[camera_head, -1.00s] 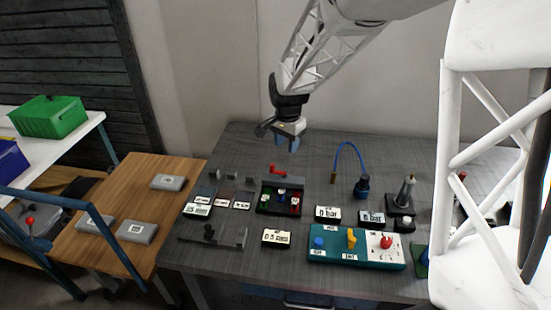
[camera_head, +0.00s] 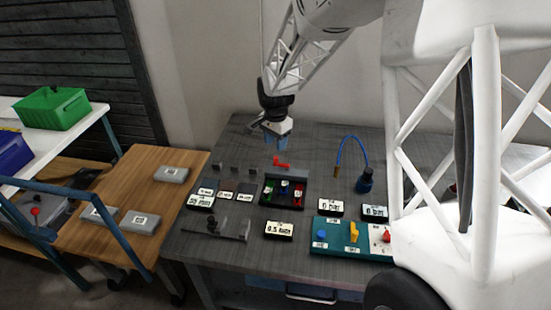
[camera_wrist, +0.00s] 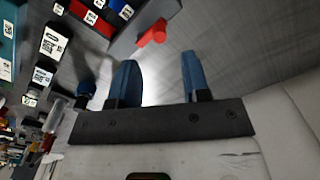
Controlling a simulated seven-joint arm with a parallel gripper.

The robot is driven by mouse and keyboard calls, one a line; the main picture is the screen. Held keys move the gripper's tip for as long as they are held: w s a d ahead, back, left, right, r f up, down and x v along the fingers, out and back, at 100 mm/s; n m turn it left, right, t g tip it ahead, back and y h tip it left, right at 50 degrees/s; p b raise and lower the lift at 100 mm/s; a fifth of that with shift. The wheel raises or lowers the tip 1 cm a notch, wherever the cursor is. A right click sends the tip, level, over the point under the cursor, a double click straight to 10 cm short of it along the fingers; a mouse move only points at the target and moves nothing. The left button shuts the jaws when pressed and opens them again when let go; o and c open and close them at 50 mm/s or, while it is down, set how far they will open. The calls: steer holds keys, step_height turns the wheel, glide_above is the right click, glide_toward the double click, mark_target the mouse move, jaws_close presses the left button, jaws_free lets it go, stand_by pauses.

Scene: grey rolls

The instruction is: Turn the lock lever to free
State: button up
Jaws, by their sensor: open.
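The red lever (camera_head: 281,163) sits on the far side of the black tray (camera_head: 264,190) on the grey table. Its arm points roughly right in the head view. My gripper (camera_head: 276,143) is above and just behind the lever, apart from it, with blue fingers pointing down. In the wrist view the red lever (camera_wrist: 152,33) lies beyond the open fingertips (camera_wrist: 159,58), roughly in line with the gap between them. Nothing is held. I cannot read any lock or free marking on the lever.
The tray holds coloured parts. A teal panel (camera_head: 331,248) with blue, yellow and red knobs stands front right. A blue hose (camera_head: 341,150) arches to the right of the lever. Small grey blocks (camera_head: 237,170) stand left of it. My white structure hides the table's right side.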

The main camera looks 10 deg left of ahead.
mark_target(275, 157)
steer(key=shift+f, duration=3.65)
jaws_close()
